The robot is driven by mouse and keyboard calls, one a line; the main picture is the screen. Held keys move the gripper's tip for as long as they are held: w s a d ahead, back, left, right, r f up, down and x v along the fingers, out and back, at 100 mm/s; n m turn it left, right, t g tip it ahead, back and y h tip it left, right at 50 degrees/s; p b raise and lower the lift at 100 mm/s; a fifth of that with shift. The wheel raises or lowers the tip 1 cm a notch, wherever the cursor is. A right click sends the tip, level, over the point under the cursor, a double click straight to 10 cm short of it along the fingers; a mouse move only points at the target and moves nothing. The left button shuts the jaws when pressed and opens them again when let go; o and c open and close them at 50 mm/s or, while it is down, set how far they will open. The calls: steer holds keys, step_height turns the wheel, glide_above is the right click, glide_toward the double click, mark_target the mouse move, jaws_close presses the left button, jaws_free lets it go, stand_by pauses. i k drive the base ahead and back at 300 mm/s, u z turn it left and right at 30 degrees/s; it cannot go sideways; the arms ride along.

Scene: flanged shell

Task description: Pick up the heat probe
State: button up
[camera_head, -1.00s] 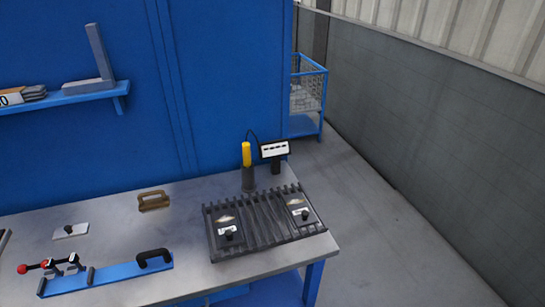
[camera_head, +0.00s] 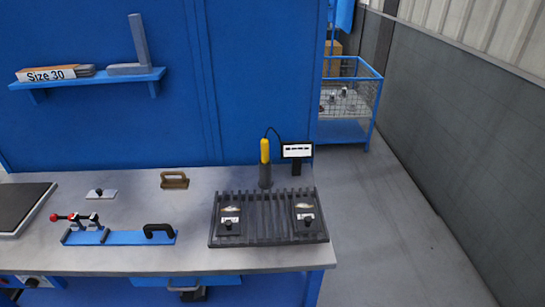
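The heat probe (camera_head: 265,152) has a yellow handle and stands upright in a dark grey cylindrical holder (camera_head: 265,176) near the back right of the workbench (camera_head: 140,255). A black cable loops from its top to a small display unit (camera_head: 298,151) with a white face, just to its right. The part of the probe inside the holder is hidden. My gripper does not show in the camera_head view.
A dark slatted grate (camera_head: 268,220) with two plates on it lies in front of the probe. A blue clamp fixture (camera_head: 118,238), a brown handled block (camera_head: 174,180) and a dark plate (camera_head: 22,208) are to the left. A blue wall stands behind; open floor (camera_head: 400,220) lies right.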

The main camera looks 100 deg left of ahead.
mark_target(265, 142)
steer(key=u, duration=0.5)
steer(key=i, duration=0.1)
steer(key=u, duration=2.8)
steer(key=i, duration=0.9)
steer(key=u, duration=0.05)
